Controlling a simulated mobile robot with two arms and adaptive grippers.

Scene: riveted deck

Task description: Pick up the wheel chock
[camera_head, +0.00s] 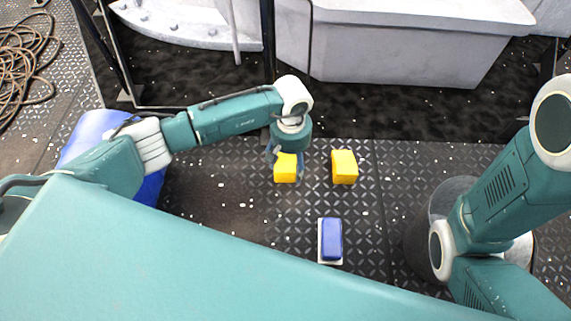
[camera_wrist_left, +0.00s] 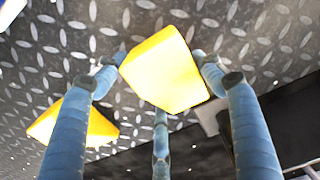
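Two yellow blocks that look like wheel chocks are on the riveted deck. My left gripper (camera_head: 285,160) comes down over the left yellow chock (camera_head: 285,168), with fingers on both sides of it. In the left wrist view the fingers of the gripper (camera_wrist_left: 160,80) close in on this chock (camera_wrist_left: 165,70) and appear to touch its sides. I cannot tell whether it is off the deck. The other yellow chock (camera_head: 344,167) stands apart to the right; it also shows in the left wrist view (camera_wrist_left: 75,125), partly behind a finger. My right gripper is not in view.
A blue block on a white base (camera_head: 331,241) lies nearer to me on the deck. A grey round container (camera_head: 430,235) stands at the right, partly behind my right arm. A blue drum-like object (camera_head: 90,135) is at the left. Coiled rope (camera_head: 25,60) lies far left.

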